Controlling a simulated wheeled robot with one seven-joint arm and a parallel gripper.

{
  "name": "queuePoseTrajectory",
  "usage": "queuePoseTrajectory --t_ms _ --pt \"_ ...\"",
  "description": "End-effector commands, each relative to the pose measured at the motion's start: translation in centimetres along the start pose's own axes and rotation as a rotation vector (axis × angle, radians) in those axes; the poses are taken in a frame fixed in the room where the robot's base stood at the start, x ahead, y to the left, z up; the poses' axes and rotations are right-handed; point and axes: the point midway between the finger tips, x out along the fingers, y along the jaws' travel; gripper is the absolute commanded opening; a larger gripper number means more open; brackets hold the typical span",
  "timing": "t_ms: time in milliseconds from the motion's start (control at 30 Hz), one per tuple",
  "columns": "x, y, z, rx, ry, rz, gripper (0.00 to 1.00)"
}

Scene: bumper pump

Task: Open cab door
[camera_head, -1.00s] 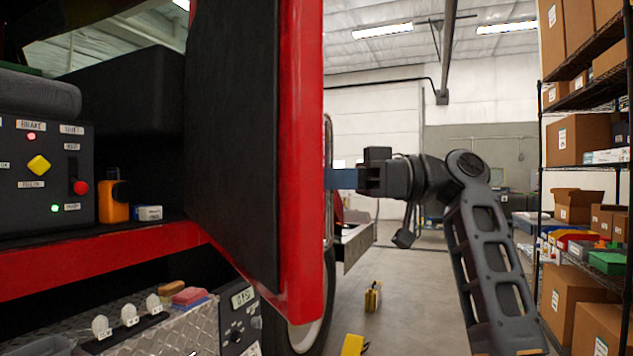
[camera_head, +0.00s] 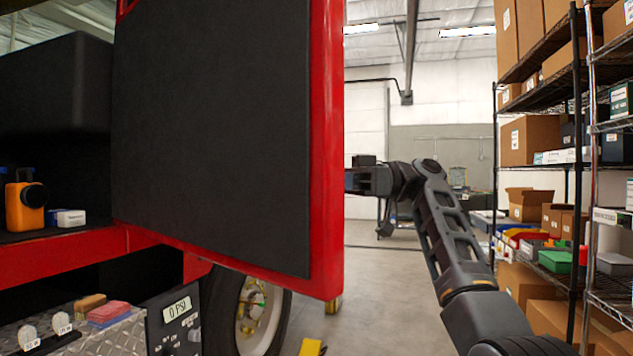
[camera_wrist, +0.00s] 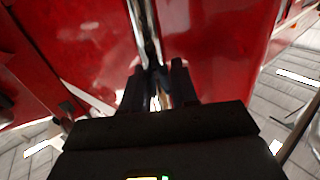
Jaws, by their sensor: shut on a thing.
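The cab door (camera_head: 215,130) stands ajar in the head view, its black inner panel facing me and its red edge to the right. My gripper (camera_head: 365,181) is at the outer side of the door's right edge; its fingertips are hidden behind that edge. In the wrist view, my gripper (camera_wrist: 157,88) has its two dark fingers on either side of a shiny metal door handle bar (camera_wrist: 146,35) and is shut on it. The red outer face of the door (camera_wrist: 205,45) is close by.
The cab opening with an orange device (camera_head: 25,205) is at the left. A gauge panel (camera_head: 174,318) sits below it, with a wheel (camera_head: 262,315) behind. Shelves of boxes (camera_head: 535,140) stand close on the right. A yellow object (camera_head: 312,347) lies on the floor.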

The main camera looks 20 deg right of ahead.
Motion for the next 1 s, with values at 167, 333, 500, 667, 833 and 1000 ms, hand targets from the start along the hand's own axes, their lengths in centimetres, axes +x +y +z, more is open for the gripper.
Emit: queuePoseTrajectory --t_ms 167,333,500,667,833,1000 --pt "-0.42 0.09 -0.01 0.000 0.000 -0.008 0.00" --pt "-0.43 0.10 -0.02 -0.001 0.000 -0.008 0.00" --pt "-0.42 0.10 -0.02 -0.001 0.000 -0.008 0.29" --pt "-0.34 0.15 -0.02 -0.001 0.000 -0.007 0.44" --pt "-0.27 0.18 -0.02 0.000 0.000 -0.007 0.45" --pt "-0.76 0.22 -0.01 -0.001 0.000 -0.005 0.45"
